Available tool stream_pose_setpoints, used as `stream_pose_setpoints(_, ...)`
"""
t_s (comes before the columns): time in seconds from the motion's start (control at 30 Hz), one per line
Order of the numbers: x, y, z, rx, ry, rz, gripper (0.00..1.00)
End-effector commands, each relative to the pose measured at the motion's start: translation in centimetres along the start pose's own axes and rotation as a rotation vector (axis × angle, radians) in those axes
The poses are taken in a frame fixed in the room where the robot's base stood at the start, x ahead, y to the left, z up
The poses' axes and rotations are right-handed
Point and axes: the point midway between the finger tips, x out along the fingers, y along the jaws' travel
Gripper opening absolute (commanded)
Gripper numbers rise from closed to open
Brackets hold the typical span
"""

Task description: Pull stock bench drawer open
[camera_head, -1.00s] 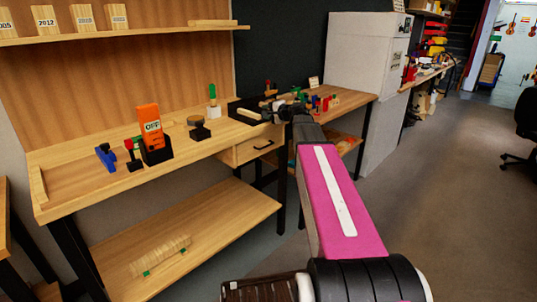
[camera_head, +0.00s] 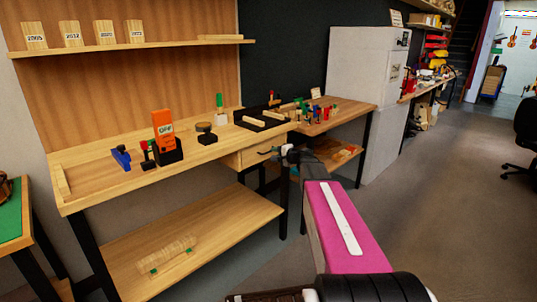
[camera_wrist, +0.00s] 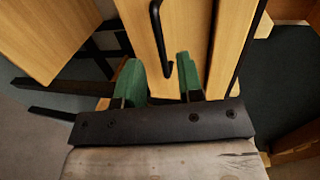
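The stock bench (camera_head: 110,175) is a light wooden bench with black legs. Its drawer (camera_head: 238,159) sits under the right end of the top and looks closed. The drawer's black bar handle (camera_head: 266,151) shows just left of my gripper (camera_head: 284,153). In the wrist view, the handle (camera_wrist: 156,28) runs down the wooden drawer front (camera_wrist: 185,30), its lower end reaching toward the gap between the two green fingers of my gripper (camera_wrist: 162,75). The fingers are apart, with nothing clearly held. Whether they touch the drawer front cannot be told.
A black tray (camera_head: 274,124) with wooden pieces lies above the drawer. An orange box (camera_head: 162,124), a blue tool (camera_head: 121,157) and a dark round tin (camera_head: 207,138) stand on the bench. A second table (camera_head: 345,110) adjoins at right. The floor (camera_head: 430,200) right of my arm is clear.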

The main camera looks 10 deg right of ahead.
Motion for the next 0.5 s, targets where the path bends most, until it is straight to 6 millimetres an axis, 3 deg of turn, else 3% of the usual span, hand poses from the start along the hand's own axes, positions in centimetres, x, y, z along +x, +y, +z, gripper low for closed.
stream_pose_setpoints(0.03, 1.2, 0.0, -0.2, 0.0, 0.0, 0.0, 0.34)
stream_pose_setpoints(0.2, 3.8, 0.0, -0.1, 0.0, -0.001, 0.0, 0.34)
stream_pose_setpoints(0.5, 5.6, -0.1, 0.0, 0.001, 0.001, -0.001, 0.34)
